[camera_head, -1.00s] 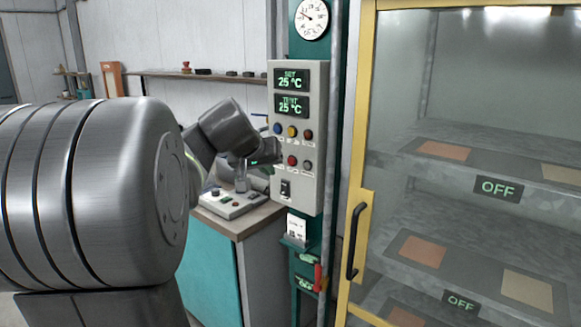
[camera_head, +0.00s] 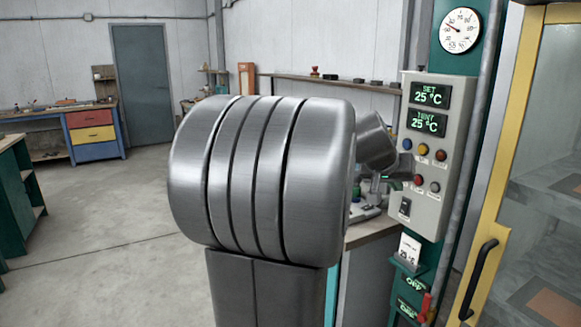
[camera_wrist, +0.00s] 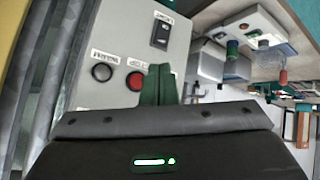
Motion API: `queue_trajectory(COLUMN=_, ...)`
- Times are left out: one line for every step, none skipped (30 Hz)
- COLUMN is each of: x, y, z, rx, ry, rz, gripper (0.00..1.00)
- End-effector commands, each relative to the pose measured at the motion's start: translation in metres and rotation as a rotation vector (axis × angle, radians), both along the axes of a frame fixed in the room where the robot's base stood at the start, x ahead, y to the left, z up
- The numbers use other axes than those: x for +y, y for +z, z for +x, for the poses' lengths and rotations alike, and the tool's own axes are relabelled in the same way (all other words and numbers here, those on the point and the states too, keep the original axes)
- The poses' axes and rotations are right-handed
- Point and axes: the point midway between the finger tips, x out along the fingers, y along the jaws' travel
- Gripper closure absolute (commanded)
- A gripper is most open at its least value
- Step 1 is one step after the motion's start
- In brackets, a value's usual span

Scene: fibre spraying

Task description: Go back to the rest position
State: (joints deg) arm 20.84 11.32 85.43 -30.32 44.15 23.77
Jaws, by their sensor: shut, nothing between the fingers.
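My gripper (camera_wrist: 158,85) is shut and empty in the wrist view, its green fingers together in front of the grey control panel (camera_wrist: 115,35). A red button and a dark button show beside the fingertips, with a black switch above. I cannot tell whether the fingertips touch the panel. In the head view, my gripper (camera_head: 388,184) is small and partly hidden behind my large arm link, just left of the control panel (camera_head: 438,190). That panel shows "SET 25 °C" and "TENT 25 °C" above coloured buttons.
A yellow-framed glass cabinet (camera_head: 500,170) with a black handle stands at the right. A low counter (camera_head: 370,233) lies behind my arm, left of the panel. A workbench (camera_head: 92,134) with coloured drawers and a grey door (camera_head: 144,85) stand at the back left. The left floor is largely clear.

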Motion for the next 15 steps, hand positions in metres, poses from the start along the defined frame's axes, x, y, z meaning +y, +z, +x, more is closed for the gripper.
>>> queue_trajectory(x=0.004, y=0.005, z=-0.002, rx=0.003, ry=0.003, rz=-0.001, gripper=1.0)
queue_trajectory(x=0.009, y=-0.001, z=-0.003, rx=-0.001, ry=0.004, rz=-0.002, gripper=1.0)
queue_trajectory(x=0.016, y=-0.002, z=-0.006, rx=-0.004, ry=0.005, rz=-0.002, gripper=1.0)
queue_trajectory(x=0.02, y=-0.003, z=-0.008, rx=-0.004, ry=0.005, rz=-0.002, gripper=1.0)
queue_trajectory(x=0.025, y=-0.003, z=-0.009, rx=-0.002, ry=0.005, rz=-0.002, gripper=1.0)
queue_trajectory(x=0.031, y=-0.003, z=-0.012, rx=-0.003, ry=0.005, rz=-0.002, gripper=1.0)
queue_trajectory(x=0.035, y=-0.002, z=-0.013, rx=-0.002, ry=0.005, rz=-0.002, gripper=1.0)
queue_trajectory(x=0.038, y=-0.002, z=-0.015, rx=-0.001, ry=0.004, rz=-0.002, gripper=1.0)
queue_trajectory(x=0.042, y=-0.002, z=-0.017, rx=-0.003, ry=0.004, rz=-0.002, gripper=1.0)
queue_trajectory(x=0.044, y=-0.001, z=-0.018, rx=-0.002, ry=0.004, rz=-0.002, gripper=1.0)
queue_trajectory(x=0.046, y=-0.001, z=-0.019, rx=-0.002, ry=0.003, rz=-0.001, gripper=1.0)
queue_trajectory(x=0.048, y=-0.001, z=-0.02, rx=-0.001, ry=0.003, rz=-0.001, gripper=1.0)
queue_trajectory(x=0.048, y=0.0, z=-0.02, rx=-0.001, ry=0.002, rz=-0.001, gripper=1.0)
queue_trajectory(x=0.049, y=0.0, z=-0.02, rx=-0.001, ry=0.002, rz=0.0, gripper=1.0)
queue_trajectory(x=0.049, y=0.0, z=-0.02, rx=-0.001, ry=0.0, rz=-0.001, gripper=1.0)
